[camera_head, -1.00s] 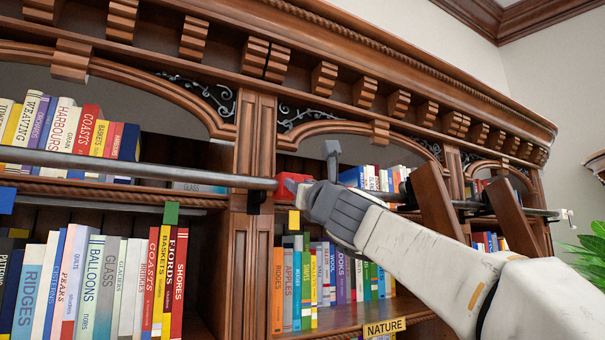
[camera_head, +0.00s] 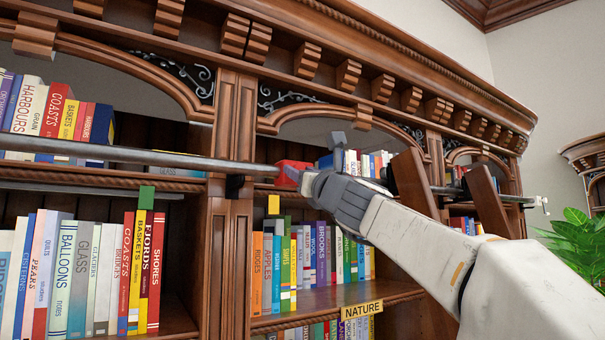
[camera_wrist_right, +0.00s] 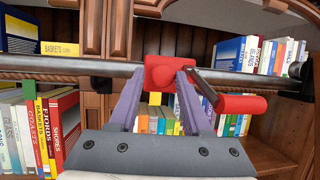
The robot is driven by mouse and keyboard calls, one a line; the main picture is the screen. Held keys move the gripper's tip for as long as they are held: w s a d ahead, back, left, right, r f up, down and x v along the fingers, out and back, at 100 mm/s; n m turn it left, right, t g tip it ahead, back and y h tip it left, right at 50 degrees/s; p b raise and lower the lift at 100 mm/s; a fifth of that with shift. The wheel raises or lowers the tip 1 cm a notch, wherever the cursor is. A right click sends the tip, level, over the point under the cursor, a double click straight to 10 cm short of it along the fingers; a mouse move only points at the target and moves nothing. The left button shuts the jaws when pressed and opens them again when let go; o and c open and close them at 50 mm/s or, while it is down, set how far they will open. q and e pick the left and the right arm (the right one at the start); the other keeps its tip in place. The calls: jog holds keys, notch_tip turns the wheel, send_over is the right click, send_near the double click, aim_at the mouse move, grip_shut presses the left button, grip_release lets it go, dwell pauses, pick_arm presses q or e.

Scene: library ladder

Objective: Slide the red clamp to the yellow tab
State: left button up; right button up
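The red clamp (camera_head: 290,172) sits on the dark horizontal rail, just right of the bookcase's upright post. In the right wrist view the clamp (camera_wrist_right: 160,72) wraps the rail, with a red handle (camera_wrist_right: 240,104) sticking out to the right. My right gripper (camera_head: 312,180) is at the clamp; its two fingers (camera_wrist_right: 160,82) are on either side of the clamp's front block and appear closed on it. The yellow tab (camera_head: 273,205) is below the rail, slightly left of the clamp. In the wrist view it shows between the fingers (camera_wrist_right: 155,98). My left gripper is out of view.
A green tab (camera_head: 146,197) is farther left below the rail (camera_head: 130,156). A dark rail bracket (camera_head: 235,187) is at the post, left of the clamp. A wooden ladder (camera_head: 415,184) leans at the right. Books fill the shelves behind.

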jog(key=shift+d, duration=0.15)
jog(key=b+v, duration=0.4)
jog(key=v, duration=0.6)
jog(key=shift+s+b, duration=0.25)
jog(key=shift+b, duration=0.15)
jog(key=shift+f, duration=0.1)
